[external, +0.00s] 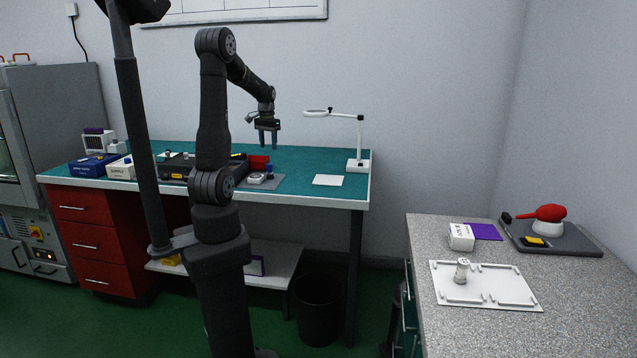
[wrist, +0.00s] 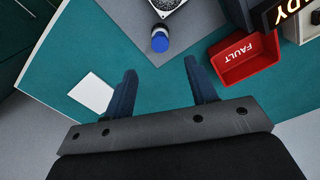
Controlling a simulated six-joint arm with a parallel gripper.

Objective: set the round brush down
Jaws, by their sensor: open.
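A small round item with a blue top and dark body, probably the round brush (wrist: 160,43), stands on the grey mat (wrist: 197,37) near its edge in the wrist view. My gripper (external: 269,146) hangs over the bench, pointing down. In the wrist view its two dark fingers (wrist: 160,70) are spread apart with nothing between them. The blue item is beyond the fingertips, apart from them.
A red FAULT bin (wrist: 245,57) stands right of the fingers. A white square sheet (wrist: 93,93) lies at left, and a white-framed device (wrist: 167,6) sits beyond the blue item. A white ring lamp (external: 359,145) stands at the bench's right end. Green bench surface is clear around the sheet.

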